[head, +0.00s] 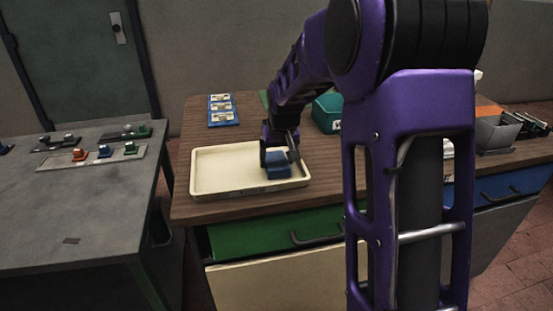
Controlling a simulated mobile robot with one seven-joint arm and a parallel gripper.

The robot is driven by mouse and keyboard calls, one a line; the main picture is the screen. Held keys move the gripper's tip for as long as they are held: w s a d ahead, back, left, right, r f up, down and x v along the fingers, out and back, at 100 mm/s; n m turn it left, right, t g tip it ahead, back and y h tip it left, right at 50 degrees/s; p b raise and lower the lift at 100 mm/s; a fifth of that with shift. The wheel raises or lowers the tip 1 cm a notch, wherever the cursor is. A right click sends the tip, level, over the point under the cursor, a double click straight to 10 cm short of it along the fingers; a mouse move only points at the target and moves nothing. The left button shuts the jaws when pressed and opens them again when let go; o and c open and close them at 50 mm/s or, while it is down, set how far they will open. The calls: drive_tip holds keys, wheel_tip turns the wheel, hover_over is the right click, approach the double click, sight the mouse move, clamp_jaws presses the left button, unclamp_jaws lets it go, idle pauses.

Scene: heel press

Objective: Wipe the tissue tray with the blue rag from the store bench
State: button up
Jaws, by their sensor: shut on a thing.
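The tissue tray (220,170) is a shallow cream tray on the wooden bench, near its front left. My gripper (279,157) is over the right end of the tray, pointing down. It is shut on the blue rag (278,171), a small blue block-like bundle. The rag is at or just above the tray floor near the right rim; I cannot tell whether it touches. My arm hides part of the bench behind and to the right.
A blue rack with pale cards (222,111) and a teal box (327,112) stand behind the tray. A grey metal holder (496,133) is at the right. A grey table (75,210) on the left carries several small coloured blocks. Green drawer (270,235) below.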

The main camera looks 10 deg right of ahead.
drive_tip(key=shift+r+p, duration=2.55)
drive_tip(key=shift+r, duration=1.55)
